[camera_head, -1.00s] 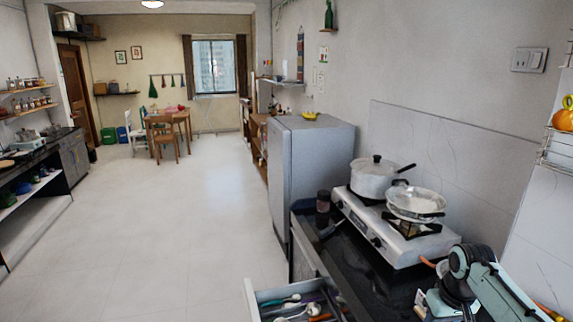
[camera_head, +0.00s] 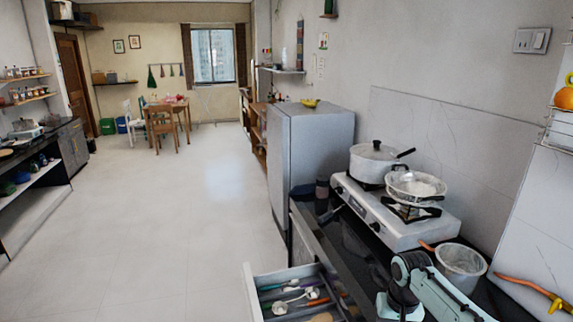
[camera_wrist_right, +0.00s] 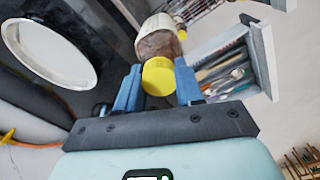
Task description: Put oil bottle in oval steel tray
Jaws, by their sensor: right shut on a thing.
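My right gripper (camera_wrist_right: 157,88) shows in the right wrist view with its blue fingers shut on the oil bottle (camera_wrist_right: 158,77). The bottle has a yellow cap between the fingers, with a brown and whitish body beyond it. A pale oval dish with a light rim (camera_wrist_right: 48,52) lies on the dark surface at the left of that view, apart from the bottle. It may be the oval steel tray, but I cannot tell for sure. In the head view only my right arm shows at the bottom right, and its fingertips are hidden. My left gripper is not in view.
An open drawer with utensils (camera_head: 255,292) stands out from the dark counter. A stove (camera_head: 395,215) holds a lidded pot (camera_head: 373,163) and a pan (camera_head: 415,187). A white tub (camera_head: 460,268) stands beside my right arm. The floor at left is clear.

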